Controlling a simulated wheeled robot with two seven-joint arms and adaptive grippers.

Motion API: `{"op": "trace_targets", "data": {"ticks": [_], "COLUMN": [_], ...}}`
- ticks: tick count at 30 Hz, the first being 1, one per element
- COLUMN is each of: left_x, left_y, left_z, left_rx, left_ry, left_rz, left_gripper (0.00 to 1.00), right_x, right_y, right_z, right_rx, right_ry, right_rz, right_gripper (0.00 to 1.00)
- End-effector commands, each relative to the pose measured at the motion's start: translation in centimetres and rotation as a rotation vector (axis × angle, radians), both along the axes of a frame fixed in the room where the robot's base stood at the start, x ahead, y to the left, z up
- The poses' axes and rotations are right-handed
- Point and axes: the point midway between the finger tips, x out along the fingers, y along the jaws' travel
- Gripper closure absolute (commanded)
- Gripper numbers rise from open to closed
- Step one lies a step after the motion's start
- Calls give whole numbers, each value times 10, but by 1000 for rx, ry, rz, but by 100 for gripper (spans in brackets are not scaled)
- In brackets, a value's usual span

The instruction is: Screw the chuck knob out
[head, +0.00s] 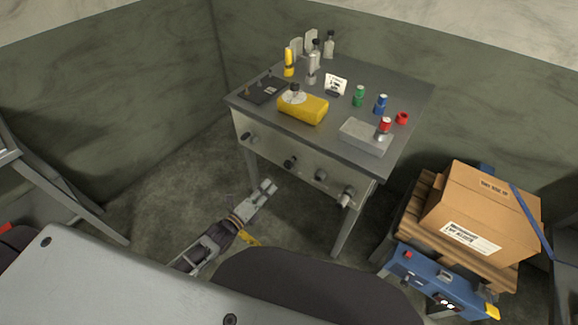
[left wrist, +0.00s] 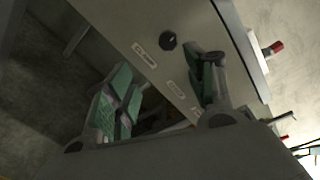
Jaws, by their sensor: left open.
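A grey metal table (head: 405,90) has a front panel with several knobs: a dark knob (head: 248,137) at left, a second dark knob (head: 291,162), a third (head: 321,174) and a larger pale fitting (head: 347,195) at right. My right gripper is out of view.
A cardboard box (head: 490,210) on a pallet and a blue machine (head: 440,278) stand at right. The floor left of the table is clear.

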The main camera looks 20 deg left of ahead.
Motion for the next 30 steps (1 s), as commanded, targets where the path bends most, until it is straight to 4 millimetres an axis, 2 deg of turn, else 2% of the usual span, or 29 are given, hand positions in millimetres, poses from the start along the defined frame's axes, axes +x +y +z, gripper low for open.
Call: {"op": "trace_targets", "data": {"ticks": [9,15,30], "left_x": [0,0,0], "left_y": [-2,-2,-2], "left_z": [10,11,11], "left_rx": [284,408,440], "left_ry": [-150,-197,-208], "left_rz": [-16,-20,-20], "left_gripper": [46,46,46], "right_x": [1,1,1], "right_y": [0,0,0], "right_z": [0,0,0], "right_rx": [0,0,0], "right_ry": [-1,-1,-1], "right_rz": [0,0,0], "right_gripper": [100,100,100]}}
